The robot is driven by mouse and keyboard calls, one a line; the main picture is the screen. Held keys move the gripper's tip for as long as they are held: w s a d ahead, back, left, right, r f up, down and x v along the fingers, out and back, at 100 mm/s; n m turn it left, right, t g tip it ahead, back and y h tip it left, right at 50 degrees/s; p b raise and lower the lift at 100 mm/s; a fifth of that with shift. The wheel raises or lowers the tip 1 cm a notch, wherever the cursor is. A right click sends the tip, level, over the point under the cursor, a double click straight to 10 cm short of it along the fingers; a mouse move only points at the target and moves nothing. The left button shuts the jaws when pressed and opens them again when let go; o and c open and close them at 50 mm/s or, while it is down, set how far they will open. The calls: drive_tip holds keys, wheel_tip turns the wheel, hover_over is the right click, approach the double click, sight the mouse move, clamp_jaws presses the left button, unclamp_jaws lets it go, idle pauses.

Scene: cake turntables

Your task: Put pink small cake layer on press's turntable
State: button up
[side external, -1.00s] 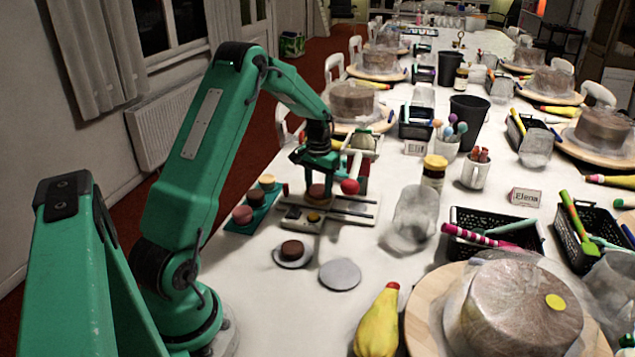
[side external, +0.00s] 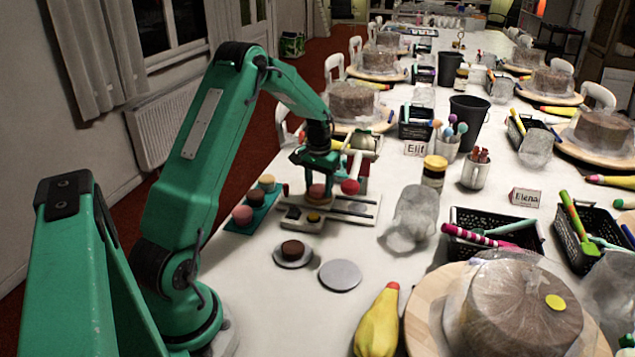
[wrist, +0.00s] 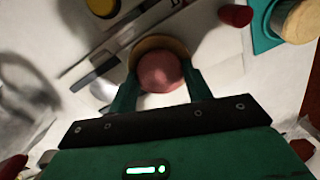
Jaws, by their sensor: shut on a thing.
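My gripper (side external: 317,188) is shut on a small pink cake layer (side external: 317,192) at the press (side external: 352,207). In the wrist view the pink layer (wrist: 160,72) sits between the two green fingers. A round tan disc (wrist: 148,44), which looks like the press's turntable, shows just behind and around the layer's edge. I cannot tell whether the layer touches the disc. The press has a pale base with rails and a red knob (side external: 350,187) beside my gripper.
A teal tray (side external: 232,227) left of the press holds pink and tan small layers. A dark brown layer (side external: 292,247) sits on a small plate in front. A grey disc (side external: 340,275) lies nearby.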

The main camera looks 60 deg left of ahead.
sight(319, 188)
drive_tip(key=shift+s+f, duration=0.1)
drive_tip(key=shift+f, duration=0.7)
drive_tip(key=o, duration=0.9)
drive_tip(key=shift+o, duration=0.2)
drive_tip(key=shift+r, duration=0.15)
drive_tip(key=shift+o, duration=0.6)
drive_tip(key=shift+r, duration=4.55)
